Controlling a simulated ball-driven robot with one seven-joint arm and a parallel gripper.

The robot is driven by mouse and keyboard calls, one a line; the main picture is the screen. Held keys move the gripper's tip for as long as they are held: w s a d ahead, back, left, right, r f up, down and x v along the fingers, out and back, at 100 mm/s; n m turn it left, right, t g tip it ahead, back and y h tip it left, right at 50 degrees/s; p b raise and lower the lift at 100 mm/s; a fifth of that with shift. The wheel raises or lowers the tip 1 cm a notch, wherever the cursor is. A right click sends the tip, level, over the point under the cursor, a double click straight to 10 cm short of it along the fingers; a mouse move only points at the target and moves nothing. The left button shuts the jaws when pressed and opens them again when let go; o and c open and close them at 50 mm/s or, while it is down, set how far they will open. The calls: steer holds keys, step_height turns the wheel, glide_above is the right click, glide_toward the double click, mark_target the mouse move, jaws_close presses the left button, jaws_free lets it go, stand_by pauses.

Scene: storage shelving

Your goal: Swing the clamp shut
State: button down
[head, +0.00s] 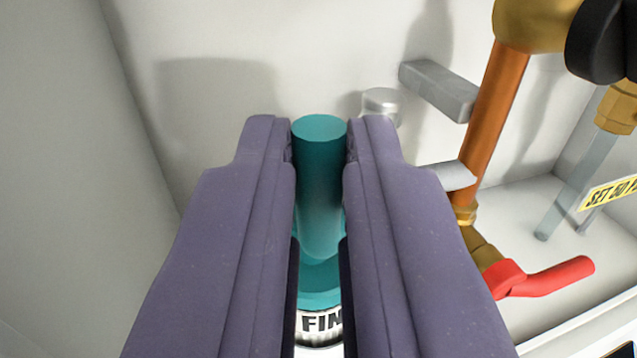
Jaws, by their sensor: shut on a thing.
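My gripper (320,140) reaches forward in the middle of the head view, with a purple-grey finger on each side. It is shut on a teal post (319,185) with a round flat end, which stands between the fingers. A curved teal part continues below the post, above a white ring with dark letters starting "FIN" (320,323). The fingers hide the sides of this part. I cannot tell for sure which part is the clamp, or whether the teal post belongs to it.
A grey bar (438,90) and a silver knob (381,104) are on the back wall just right of my gripper. A copper pipe (490,115) and a red lever (545,278) stand farther right. The left side (75,180) is bare white wall.

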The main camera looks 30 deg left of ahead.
steer(key=shift+a, duration=0.25)
steer(key=c, duration=1.1)
jaws_free()
steer(key=shift+s, duration=0.1)
steer(key=b+v, duration=0.2)
steer(key=v, duration=0.5)
steer(key=shift+s+d+b, duration=0.2)
steer(key=shift+s+b, duration=0.1)
steer(key=shift+s, duration=0.05)
